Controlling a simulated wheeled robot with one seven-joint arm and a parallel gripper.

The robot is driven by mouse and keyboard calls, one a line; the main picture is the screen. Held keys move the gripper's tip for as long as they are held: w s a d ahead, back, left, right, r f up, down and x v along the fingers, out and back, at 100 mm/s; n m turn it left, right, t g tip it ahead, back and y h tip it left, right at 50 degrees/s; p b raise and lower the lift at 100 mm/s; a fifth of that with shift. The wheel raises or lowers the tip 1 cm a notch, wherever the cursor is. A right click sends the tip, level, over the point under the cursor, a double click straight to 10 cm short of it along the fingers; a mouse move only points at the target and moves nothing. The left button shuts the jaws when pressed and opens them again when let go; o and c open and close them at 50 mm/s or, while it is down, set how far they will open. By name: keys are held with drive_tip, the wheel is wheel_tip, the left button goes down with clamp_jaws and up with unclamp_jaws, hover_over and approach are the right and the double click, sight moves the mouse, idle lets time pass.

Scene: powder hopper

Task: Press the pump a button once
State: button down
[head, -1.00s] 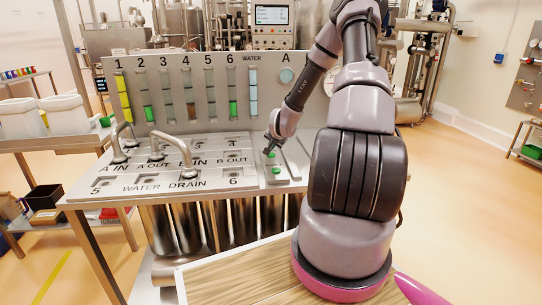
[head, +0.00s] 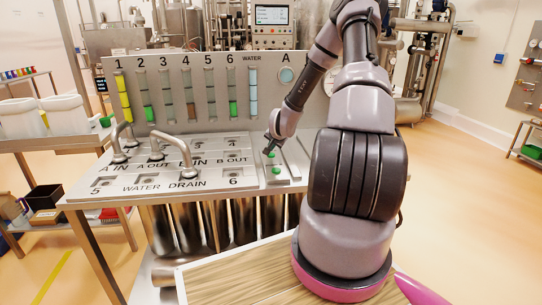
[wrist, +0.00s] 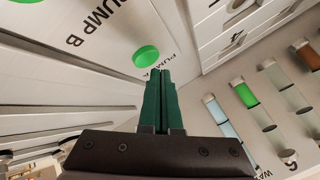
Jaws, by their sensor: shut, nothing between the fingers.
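Two green buttons sit on the narrow right-hand strip of the grey panel in the head view: a rear button (head: 271,155) and a front button (head: 276,170). My gripper (head: 267,150) is just at the rear button, pointing down. In the wrist view its dark green fingers (wrist: 161,73) are shut together and empty. One green button (wrist: 146,56) shows just beyond the fingertips, slightly left. A "PUMP A" label (wrist: 167,52) is small and partly hidden by the fingertips; a larger "PUMP B" label (wrist: 95,25) lies to the left. Contact with a button cannot be told.
Bent metal pipes (head: 172,146) stand on the panel left of my gripper. An upright board (head: 208,95) with several coloured level tubes rises behind. A wooden-topped surface (head: 235,277) lies in front. Floor at the right is open.

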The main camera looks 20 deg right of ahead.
sight(271, 155)
drive_tip(key=shift+f, duration=0.1)
idle(0.3)
drive_tip(key=shift+f, duration=0.3)
drive_tip(key=shift+f, duration=0.4)
idle(0.6)
drive_tip(key=shift+r, duration=0.85)
drive_tip(key=shift+r, duration=2.45)
drive_tip(key=shift+r, duration=0.15)
